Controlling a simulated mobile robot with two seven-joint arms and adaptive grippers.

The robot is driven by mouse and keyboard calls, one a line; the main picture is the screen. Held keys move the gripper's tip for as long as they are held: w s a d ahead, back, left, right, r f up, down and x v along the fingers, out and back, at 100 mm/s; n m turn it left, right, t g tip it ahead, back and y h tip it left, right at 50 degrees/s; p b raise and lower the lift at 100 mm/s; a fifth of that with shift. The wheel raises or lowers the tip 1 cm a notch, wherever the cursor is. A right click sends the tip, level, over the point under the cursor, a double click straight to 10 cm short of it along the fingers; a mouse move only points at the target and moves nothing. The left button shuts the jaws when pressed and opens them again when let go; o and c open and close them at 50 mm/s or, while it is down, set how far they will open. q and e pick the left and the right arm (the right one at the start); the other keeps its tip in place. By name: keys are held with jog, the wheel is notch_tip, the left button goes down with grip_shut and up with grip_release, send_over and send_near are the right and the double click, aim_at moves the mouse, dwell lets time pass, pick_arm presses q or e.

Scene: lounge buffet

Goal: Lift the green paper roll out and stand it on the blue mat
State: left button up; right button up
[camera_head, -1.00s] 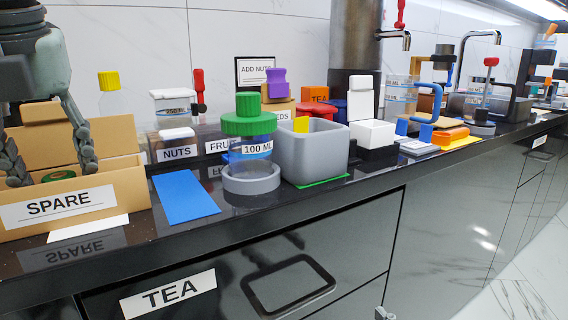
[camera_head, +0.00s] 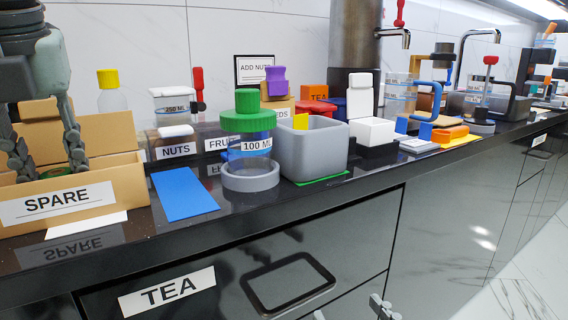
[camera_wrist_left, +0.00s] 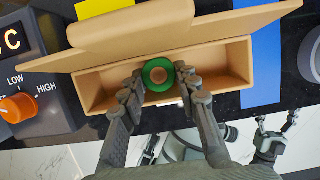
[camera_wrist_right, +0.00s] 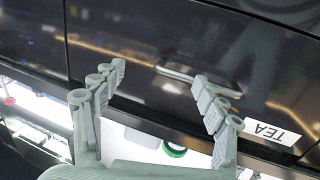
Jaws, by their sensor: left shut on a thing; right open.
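The green paper roll (camera_wrist_left: 148,68) stands in the tan SPARE box, seen end-on in the left wrist view. My left gripper (camera_wrist_left: 160,80) reaches down into the box with its fingers closed on both sides of the roll. In the head view the left gripper (camera_head: 47,165) is over the box, and only a little green of the roll (camera_head: 62,171) shows behind the front wall. The blue mat (camera_head: 185,194) lies flat and bare just right of the box. My right gripper (camera_head: 382,307) is low before the drawers, open and empty in the right wrist view (camera_wrist_right: 158,77).
The SPARE box (camera_head: 110,187) has a raised lid behind. Right of the mat stand a green-lidded 100 ML jar (camera_head: 246,122) in a grey ring and a grey bin (camera_head: 318,155). The NUTS container (camera_head: 176,150) is behind the mat. The TEA drawer (camera_head: 230,270) is below.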

aim_at(55, 175)
pick_arm(q)
jog(key=shift+r+p, duration=2.85)
jog(key=shift+r, duration=1.4)
